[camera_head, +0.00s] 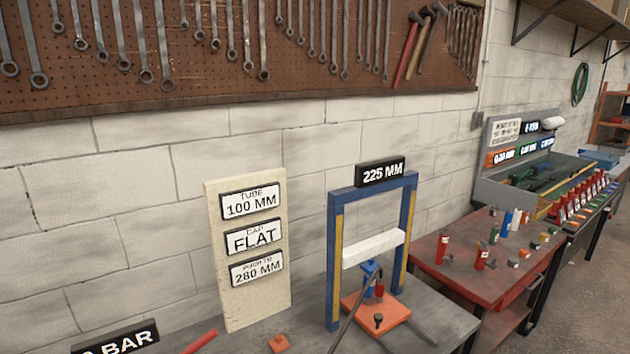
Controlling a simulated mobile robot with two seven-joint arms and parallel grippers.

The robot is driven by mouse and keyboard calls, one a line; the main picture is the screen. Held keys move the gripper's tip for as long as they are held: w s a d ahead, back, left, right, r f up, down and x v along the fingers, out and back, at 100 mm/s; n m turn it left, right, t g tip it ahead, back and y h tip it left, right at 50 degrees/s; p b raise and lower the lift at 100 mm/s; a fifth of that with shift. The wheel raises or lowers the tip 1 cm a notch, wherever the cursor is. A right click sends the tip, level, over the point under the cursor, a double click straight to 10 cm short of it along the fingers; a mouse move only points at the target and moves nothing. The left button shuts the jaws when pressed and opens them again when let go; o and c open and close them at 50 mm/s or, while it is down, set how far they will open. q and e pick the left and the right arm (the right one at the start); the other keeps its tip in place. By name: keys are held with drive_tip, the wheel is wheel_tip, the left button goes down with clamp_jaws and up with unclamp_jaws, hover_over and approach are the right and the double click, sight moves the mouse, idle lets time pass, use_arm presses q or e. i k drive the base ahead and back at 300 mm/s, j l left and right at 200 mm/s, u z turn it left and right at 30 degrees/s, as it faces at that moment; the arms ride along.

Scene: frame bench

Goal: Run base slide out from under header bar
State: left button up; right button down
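A blue frame (333,262) with yellow strips stands on the grey bench, topped by a "225 MM" sign (380,171). A pale crossbar (373,248), which looks like the header bar, spans between its posts. An orange base plate (394,313), which looks like the base slide, lies low between the posts. A small blue jack (369,275) with a red part stands on it beneath the crossbar. A dark knob (378,320) sits at the plate's front. I cannot tell whether the jack touches the crossbar. Neither of my grippers is in view.
A pale board (213,262) with "TUBE 100 MM", "CAP FLAT" and "280 MM" signs stands left of the frame. A dark rod (347,308) crosses before the left post. A red table (453,262) with several small parts stands to the right.

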sight(377, 320)
drive_tip(key=u, duration=0.65)
drive_tip(key=l+u, duration=0.5)
drive_tip(key=k+l+u, duration=0.15)
drive_tip(key=l+u, duration=0.35)
drive_tip(key=k+l+u, duration=0.2)
drive_tip(key=l, duration=0.25)
drive_tip(key=k+l+u, duration=0.2)
drive_tip(key=l, duration=0.25)
drive_tip(key=k, duration=0.05)
